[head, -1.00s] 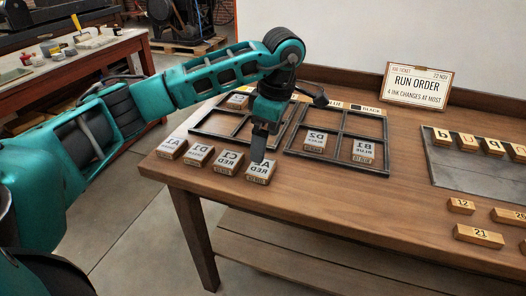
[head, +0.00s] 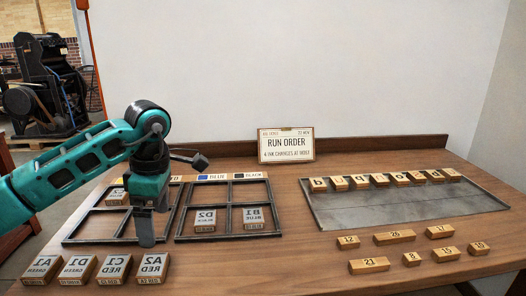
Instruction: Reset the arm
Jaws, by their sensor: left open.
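My left gripper (head: 147,232) points down over the table (head: 240,270), at the right part of the left wooden-floored rack (head: 90,241). Its fingers show from the side, with no block seen between them. My left arm comes in from the left. A block lettered A2 RED (head: 154,267) sits in front of the gripper, at the right end of a front row with C1 RED (head: 115,268), D1 (head: 77,267) and A1 (head: 42,267). My right gripper is out of view.
A second rack (head: 228,238) holds blocks D2 (head: 205,220) and B1 (head: 252,219). A RUN ORDER card (head: 286,145) stands at the back. A metal tray (head: 400,215) holds a row of lettered blocks; several numbered blocks, such as 21 (head: 369,265), lie before it.

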